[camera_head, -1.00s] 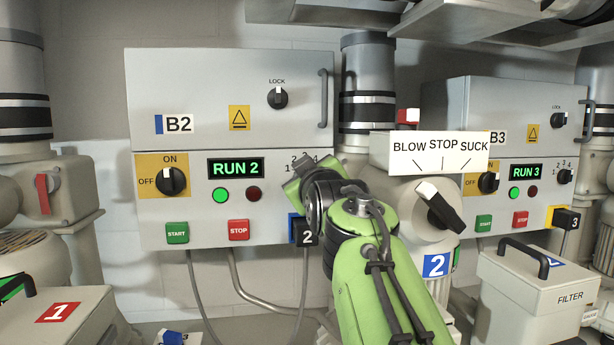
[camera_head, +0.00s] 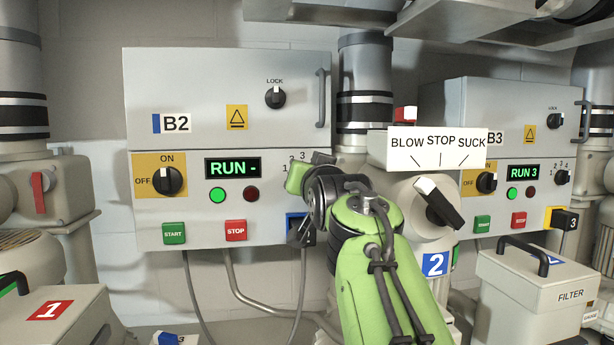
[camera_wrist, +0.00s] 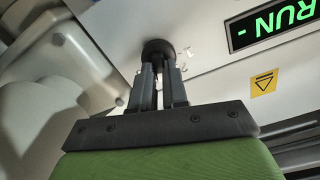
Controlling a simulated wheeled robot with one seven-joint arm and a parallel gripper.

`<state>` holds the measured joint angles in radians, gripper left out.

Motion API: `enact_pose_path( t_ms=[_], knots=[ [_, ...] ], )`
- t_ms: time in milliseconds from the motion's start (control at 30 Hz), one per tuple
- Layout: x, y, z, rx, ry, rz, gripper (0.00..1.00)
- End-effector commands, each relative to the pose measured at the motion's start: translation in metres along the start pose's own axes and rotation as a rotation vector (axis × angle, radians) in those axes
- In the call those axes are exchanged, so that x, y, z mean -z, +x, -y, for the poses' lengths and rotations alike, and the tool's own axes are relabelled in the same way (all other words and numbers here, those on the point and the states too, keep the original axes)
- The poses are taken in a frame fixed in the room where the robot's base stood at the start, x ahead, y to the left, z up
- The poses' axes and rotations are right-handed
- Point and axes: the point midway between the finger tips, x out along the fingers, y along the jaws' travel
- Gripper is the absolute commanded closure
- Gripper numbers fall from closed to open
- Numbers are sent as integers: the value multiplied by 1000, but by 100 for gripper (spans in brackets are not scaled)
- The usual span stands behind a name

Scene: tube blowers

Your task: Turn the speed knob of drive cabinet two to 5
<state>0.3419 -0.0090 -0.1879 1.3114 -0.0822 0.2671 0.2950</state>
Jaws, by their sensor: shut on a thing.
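Drive cabinet two (camera_head: 193,225) is the grey cabinet marked B2. Its green display (camera_head: 232,168) reads "RUN -", and it also shows upside down in the wrist view (camera_wrist: 268,26). The round black speed knob (camera_wrist: 157,50) is in the wrist view, with the dark fingers of my gripper (camera_wrist: 160,72) closed on it. In the head view my green arm and gripper (camera_head: 308,178) hide the knob at the cabinet's right side. Part of its number scale (camera_head: 296,158) shows. The knob's pointer is hidden, so its setting cannot be read.
The ON/OFF switch (camera_head: 168,181), green START button (camera_head: 173,233) and red STOP button (camera_head: 236,230) are left of my gripper. A BLOW/STOP/SUCK lever (camera_head: 438,204) stands close to its right. Cabinet B3 (camera_head: 455,190) is farther right.

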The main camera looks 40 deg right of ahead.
Motion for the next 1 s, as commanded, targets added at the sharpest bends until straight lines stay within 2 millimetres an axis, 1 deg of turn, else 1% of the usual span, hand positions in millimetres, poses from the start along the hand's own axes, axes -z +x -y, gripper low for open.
enact_pose_path(
  t_ms=[600,800,1000],
  knots=[
    [-2,0,-4,1,578,2,100],
    [-2,0,-5,1,739,1,100],
    [-3,0,-5,1,858,1,100]
  ],
)
